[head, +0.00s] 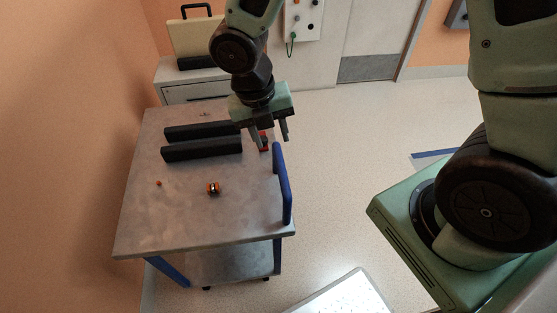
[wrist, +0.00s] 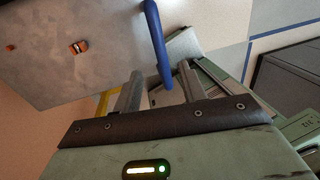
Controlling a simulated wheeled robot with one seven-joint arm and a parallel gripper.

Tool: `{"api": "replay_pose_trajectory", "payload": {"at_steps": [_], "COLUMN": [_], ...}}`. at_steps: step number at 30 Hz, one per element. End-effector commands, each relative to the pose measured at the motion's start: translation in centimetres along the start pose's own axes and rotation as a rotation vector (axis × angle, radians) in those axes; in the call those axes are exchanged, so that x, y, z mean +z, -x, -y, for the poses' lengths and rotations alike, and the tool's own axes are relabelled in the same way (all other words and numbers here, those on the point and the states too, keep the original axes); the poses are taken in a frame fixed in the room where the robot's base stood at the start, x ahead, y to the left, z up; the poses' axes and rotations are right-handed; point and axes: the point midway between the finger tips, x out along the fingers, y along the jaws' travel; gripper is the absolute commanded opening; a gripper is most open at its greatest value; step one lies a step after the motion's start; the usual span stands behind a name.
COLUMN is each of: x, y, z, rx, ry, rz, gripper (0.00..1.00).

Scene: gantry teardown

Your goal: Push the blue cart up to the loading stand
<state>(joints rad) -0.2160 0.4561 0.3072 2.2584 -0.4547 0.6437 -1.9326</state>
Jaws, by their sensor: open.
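The blue cart (head: 240,220) has a grey top, blue legs and a lower shelf. It stands at left beside the orange wall. Its upright blue handle (head: 282,184) is on the right edge and also shows in the wrist view (wrist: 157,45). I cannot tell for sure which thing is the loading stand.
Two dark bars (head: 203,140), an orange-black part (head: 213,188) and a small orange piece (head: 158,183) lie on the cart top. A pale cabinet (head: 190,92) with a case (head: 195,38) stands behind. A white panel (head: 345,300) is at the bottom.

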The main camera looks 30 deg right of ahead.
Motion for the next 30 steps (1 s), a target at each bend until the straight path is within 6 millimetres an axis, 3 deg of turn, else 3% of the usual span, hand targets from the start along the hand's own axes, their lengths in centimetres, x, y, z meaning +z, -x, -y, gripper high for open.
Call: {"api": "replay_pose_trajectory", "payload": {"at_steps": [6,12,18,26,30], "x": [-0.1,-0.1,0.0,0.0,0.0], "y": [-4.8,-7.6,-8.7,-8.8,-8.8], "z": [0.0,-0.1,0.0,0.0,0.0], "rx": [-0.003,-0.001,0.001,0.001,0.001], "ry": [0.003,0.001,0.0,-0.001,-0.001], "rz": [-0.003,-0.001,0.0,0.0,0.0], "gripper": [0.41,0.41,0.41,0.41,0.08]}}
